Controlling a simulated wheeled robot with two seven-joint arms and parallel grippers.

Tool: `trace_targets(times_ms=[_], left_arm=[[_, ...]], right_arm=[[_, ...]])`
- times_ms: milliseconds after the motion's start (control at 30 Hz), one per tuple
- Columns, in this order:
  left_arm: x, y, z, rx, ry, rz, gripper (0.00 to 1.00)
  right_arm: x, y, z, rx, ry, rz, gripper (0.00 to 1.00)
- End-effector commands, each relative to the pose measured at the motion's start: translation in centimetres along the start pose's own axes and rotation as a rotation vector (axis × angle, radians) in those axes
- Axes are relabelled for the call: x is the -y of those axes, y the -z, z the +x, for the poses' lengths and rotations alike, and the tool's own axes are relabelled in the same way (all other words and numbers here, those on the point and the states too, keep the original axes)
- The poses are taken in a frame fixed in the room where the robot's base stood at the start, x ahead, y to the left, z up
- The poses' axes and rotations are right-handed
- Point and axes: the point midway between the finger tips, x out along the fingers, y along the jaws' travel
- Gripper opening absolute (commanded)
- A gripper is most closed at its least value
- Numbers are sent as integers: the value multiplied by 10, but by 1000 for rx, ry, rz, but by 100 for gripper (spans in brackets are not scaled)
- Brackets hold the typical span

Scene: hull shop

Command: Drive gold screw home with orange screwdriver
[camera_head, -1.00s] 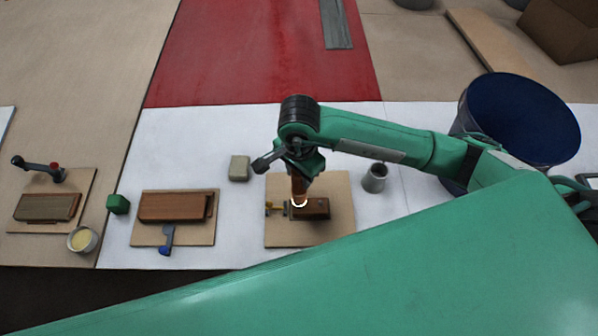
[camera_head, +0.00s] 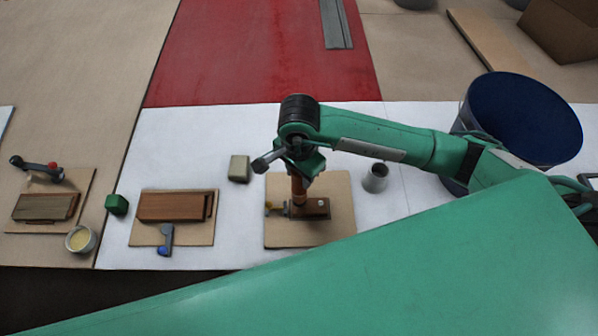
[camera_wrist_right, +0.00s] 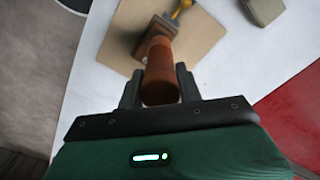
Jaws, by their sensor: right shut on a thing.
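The orange-brown screwdriver (camera_head: 298,190) stands roughly upright over a dark wooden block (camera_head: 317,206), its lower end at the block. My right gripper (camera_head: 300,168) is shut on the screwdriver's handle from above. In the right wrist view the handle (camera_wrist_right: 161,75) sits between the two fingers (camera_wrist_right: 160,90) and points toward the block (camera_wrist_right: 157,33). The gold screw cannot be made out; the screwdriver and gripper cover that spot. A small yellow-handled fitting (camera_head: 269,209) is at the block's left end. My left gripper is not in view.
The block rests on a tan board (camera_head: 340,230). Left of it are a beige block (camera_head: 239,168), a second board with a wooden piece (camera_head: 172,205) and a blue-ended tool (camera_head: 165,240), and a green cube (camera_head: 117,204). Right are a grey cup (camera_head: 376,177) and a blue bucket (camera_head: 520,115).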

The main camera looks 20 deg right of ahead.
Motion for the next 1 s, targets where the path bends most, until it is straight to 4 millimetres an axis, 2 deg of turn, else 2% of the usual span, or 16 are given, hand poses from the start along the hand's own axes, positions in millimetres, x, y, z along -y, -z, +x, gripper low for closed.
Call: trace_targets(times_ms=[1000], left_arm=[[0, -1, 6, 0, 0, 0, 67]], right_arm=[[0, 0, 2, 0, 0, 0, 13]])
